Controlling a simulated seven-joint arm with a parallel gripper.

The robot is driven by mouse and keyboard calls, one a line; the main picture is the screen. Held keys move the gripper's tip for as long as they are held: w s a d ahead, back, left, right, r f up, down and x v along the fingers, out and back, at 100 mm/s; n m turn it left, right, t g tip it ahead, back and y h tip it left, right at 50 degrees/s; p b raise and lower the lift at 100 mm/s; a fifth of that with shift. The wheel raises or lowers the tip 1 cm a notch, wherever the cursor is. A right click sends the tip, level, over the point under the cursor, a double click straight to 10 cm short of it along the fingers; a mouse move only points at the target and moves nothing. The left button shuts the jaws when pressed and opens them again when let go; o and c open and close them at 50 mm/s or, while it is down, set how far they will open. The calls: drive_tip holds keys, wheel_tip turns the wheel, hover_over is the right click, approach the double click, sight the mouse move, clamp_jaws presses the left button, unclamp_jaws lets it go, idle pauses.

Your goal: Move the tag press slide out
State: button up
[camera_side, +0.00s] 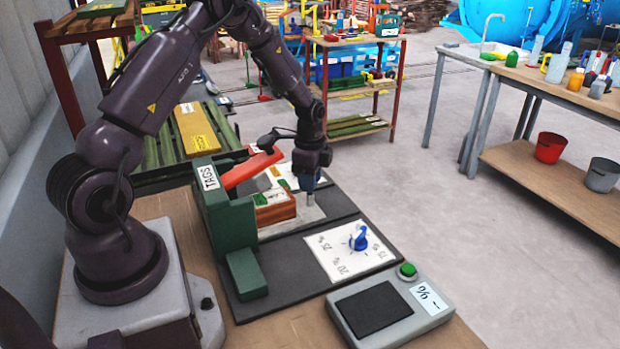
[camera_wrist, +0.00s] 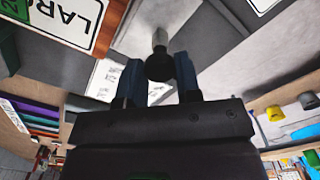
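The tag press (camera_side: 232,225) is a dark green upright frame labelled TAGS, with a red-orange lever (camera_side: 250,170) slanting up to the right. A light grey plate (camera_side: 290,226), which looks like its slide, lies beside it under a brown block with tags. My gripper (camera_side: 310,192) points down at the plate's right side, by a small grey post. In the wrist view its two blue fingers (camera_wrist: 158,84) are apart, with a dark round knob (camera_wrist: 158,67) on a pale post between them. Whether they touch the knob is unclear.
A white dial card with a blue knob (camera_side: 358,240) lies in front on the dark mat (camera_side: 280,265). A grey box with a green button (camera_side: 407,269) stands at the front right. A workbench with bottles (camera_side: 540,80) stands far right.

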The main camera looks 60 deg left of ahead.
clamp_jaws()
drive_tip(key=w, duration=1.2)
drive_tip(key=shift+w, duration=0.3)
drive_tip(key=shift+r, duration=0.1)
drive_tip(key=o, duration=0.6)
unclamp_jaws()
wheel_tip(320, 180, up, 13)
drive_tip(key=shift+f, duration=0.1)
